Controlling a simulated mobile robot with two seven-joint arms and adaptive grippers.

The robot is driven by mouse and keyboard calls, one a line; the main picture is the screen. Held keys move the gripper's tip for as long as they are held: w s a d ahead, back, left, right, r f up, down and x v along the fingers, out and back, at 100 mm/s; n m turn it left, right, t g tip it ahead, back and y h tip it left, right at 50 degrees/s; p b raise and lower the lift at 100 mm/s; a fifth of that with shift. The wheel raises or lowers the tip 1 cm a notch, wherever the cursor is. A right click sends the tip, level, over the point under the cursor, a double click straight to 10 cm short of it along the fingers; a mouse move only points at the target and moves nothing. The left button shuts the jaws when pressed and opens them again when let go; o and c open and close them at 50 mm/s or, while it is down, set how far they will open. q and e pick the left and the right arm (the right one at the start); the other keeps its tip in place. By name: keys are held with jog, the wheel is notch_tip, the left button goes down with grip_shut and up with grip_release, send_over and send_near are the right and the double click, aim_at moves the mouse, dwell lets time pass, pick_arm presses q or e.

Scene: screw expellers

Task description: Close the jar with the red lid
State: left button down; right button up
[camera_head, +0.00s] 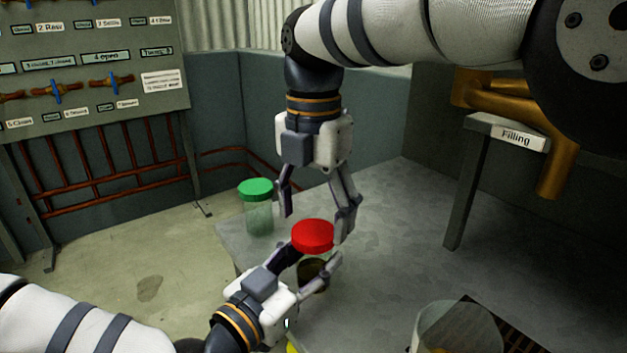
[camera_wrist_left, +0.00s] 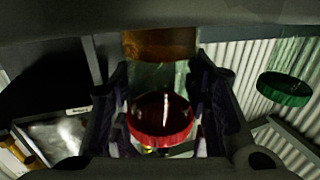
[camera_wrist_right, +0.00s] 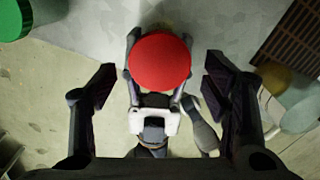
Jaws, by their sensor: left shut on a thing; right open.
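The red lid (camera_head: 313,236) sits on top of the clear jar (camera_head: 314,268), which has brown contents low inside. My left gripper (camera_head: 308,268) is shut on the jar's sides from the lower left. In the left wrist view the jar (camera_wrist_left: 160,78) stands between my fingers, with the red lid (camera_wrist_left: 160,122) at its mouth. Whether the lid is screwed tight cannot be told. My right gripper (camera_head: 315,212) is open, pointing down just above the lid. In the right wrist view the red lid (camera_wrist_right: 160,62) shows beyond the gap between the open fingers, not gripped.
A jar with a green lid (camera_head: 256,190) stands at the table's back left edge. A clear container (camera_head: 455,330) stands by a dark grate (camera_head: 515,342) at the front right. A brown pipe with a "Filling" sign (camera_head: 516,137) is at right. The grey table (camera_head: 390,220) is bare between.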

jog(key=shift+f, duration=1.05)
jog(key=shift+c, duration=0.3)
